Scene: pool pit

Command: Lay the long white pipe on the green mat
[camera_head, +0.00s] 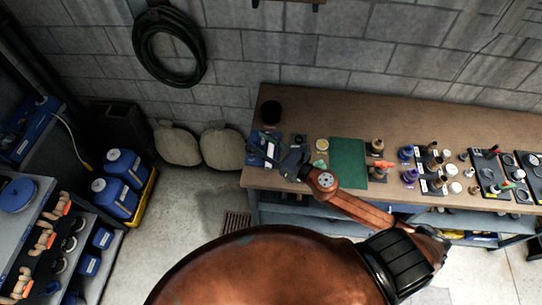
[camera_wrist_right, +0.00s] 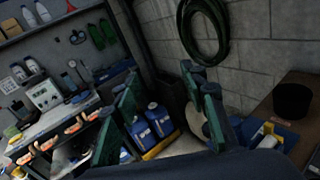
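The green mat (camera_head: 348,162) lies flat on the brown workbench, near its left part, with nothing visible on its bare face. I cannot make out a long white pipe in either view. My right gripper (camera_head: 271,146) is over the left end of the bench, left of the mat, pointing left. In the right wrist view its two green fingers (camera_wrist_right: 170,98) stand wide apart with nothing between them. My left gripper is in neither view.
On the bench (camera_head: 223,109) (camera_wrist_right: 294,78), a black cup (camera_head: 271,112) stands at the back left. Bottles, fittings and dark trays (camera_head: 488,172) crowd the right side. Blue jugs (camera_head: 126,167) stand in a yellow tray on the floor at left. A hose (camera_head: 168,45) hangs on the wall.

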